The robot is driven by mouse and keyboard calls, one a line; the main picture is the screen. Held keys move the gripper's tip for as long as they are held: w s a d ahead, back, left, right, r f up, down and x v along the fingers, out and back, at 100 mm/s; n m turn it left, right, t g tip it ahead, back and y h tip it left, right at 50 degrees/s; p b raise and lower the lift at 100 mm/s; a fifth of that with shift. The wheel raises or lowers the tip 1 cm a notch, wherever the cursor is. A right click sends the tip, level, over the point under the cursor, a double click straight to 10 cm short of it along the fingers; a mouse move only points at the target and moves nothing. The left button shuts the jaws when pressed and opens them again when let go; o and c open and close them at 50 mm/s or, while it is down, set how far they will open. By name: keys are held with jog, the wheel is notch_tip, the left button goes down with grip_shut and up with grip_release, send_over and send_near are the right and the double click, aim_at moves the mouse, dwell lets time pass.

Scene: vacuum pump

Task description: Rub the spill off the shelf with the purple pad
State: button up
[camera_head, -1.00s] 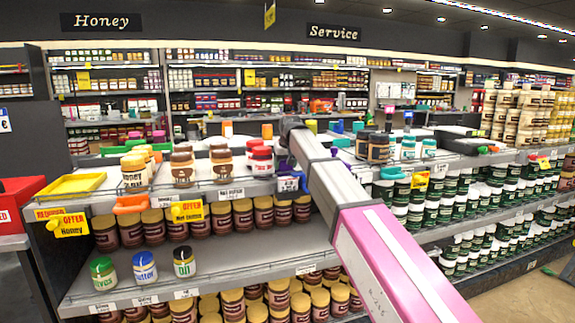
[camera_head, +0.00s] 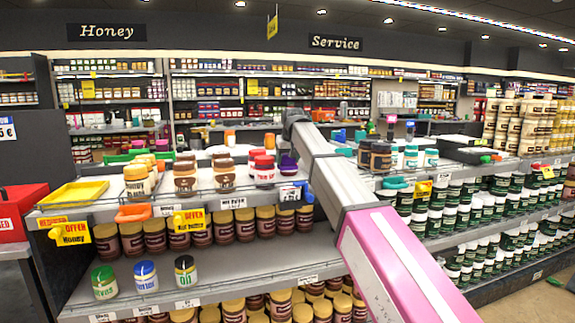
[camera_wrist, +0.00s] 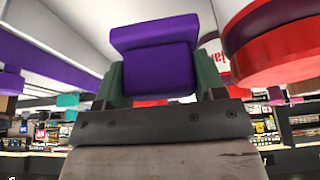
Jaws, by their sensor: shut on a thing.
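The purple pad (camera_wrist: 155,60) is held between the green fingers of my gripper (camera_wrist: 158,82) in the wrist view. The gripper is shut on it. In the head view a small purple shape, seemingly the pad (camera_head: 288,164), shows just right of the red-lidded jars (camera_head: 264,166), beside my arm. The upper shelf (camera_head: 228,197) carries these jars. A large red lid (camera_wrist: 285,45) fills the upper right of the wrist view, close to the pad. I cannot make out a spill; part of the shelf is hidden by jars and my arm.
A yellow tray (camera_head: 73,194) is at the shelf's left end. Dark-lidded jars (camera_head: 376,157) stand right of my arm.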

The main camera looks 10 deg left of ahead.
jog(key=shift+r, duration=0.1)
jog(key=shift+r, duration=1.45)
